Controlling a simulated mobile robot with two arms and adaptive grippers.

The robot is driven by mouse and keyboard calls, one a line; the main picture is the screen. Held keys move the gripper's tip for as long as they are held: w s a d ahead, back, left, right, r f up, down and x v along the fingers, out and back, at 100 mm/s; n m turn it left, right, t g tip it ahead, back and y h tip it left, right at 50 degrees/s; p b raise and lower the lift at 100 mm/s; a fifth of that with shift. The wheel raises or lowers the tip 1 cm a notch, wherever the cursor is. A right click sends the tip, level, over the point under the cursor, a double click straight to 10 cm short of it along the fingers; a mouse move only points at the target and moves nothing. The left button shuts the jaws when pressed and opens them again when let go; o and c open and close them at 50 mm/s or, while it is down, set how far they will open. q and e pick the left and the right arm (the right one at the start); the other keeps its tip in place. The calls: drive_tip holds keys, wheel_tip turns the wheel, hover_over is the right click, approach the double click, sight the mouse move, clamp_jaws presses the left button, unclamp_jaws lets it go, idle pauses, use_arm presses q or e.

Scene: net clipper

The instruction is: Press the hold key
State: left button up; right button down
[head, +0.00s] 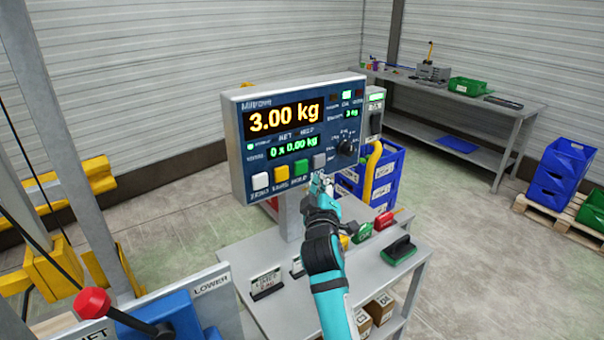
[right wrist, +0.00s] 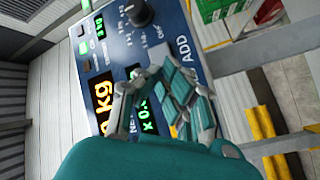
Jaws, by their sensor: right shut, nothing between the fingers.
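The weighing panel (head: 238,150) stands upright and reads 3.00 kg above 0 x 0.00 kg. Along its bottom edge are a white zero key (head: 260,181), a yellow tare key (head: 281,174), the green hold key (head: 301,167) and a grey add key (head: 319,161). My right gripper (head: 321,184) is shut and empty, in front of the panel's lower right edge, just below the add key and right of the hold key. I cannot tell whether it touches the panel. In the right wrist view the gripper hides the hold key; the add key (right wrist: 159,53) shows beside the fingers. My left gripper is not in view.
A round knob (head: 346,147) sits on the panel's right side. Below, the table (head: 280,308) holds a green-and-black block (head: 398,250), stamps and a small sign (head: 266,282). A red-ball lever (head: 92,302) is at lower left. Blue crates (head: 385,175) stand behind the panel.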

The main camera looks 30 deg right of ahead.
sight(311, 163)
drive_tip(key=w, duration=0.2)
drive_tip(key=shift+w+f, duration=0.15)
drive_tip(key=shift+w, duration=0.25)
drive_tip(key=shift+w+b, duration=0.1)
drive_tip(key=shift+b, duration=0.2)
drive_tip(key=shift+w, duration=0.15)
idle(0.8)
drive_tip(key=shift+w+a, duration=0.1)
drive_tip(key=shift+w, duration=0.25)
drive_tip(key=shift+w, duration=0.35)
idle(0.7)
drive_tip(key=shift+s, duration=0.85)
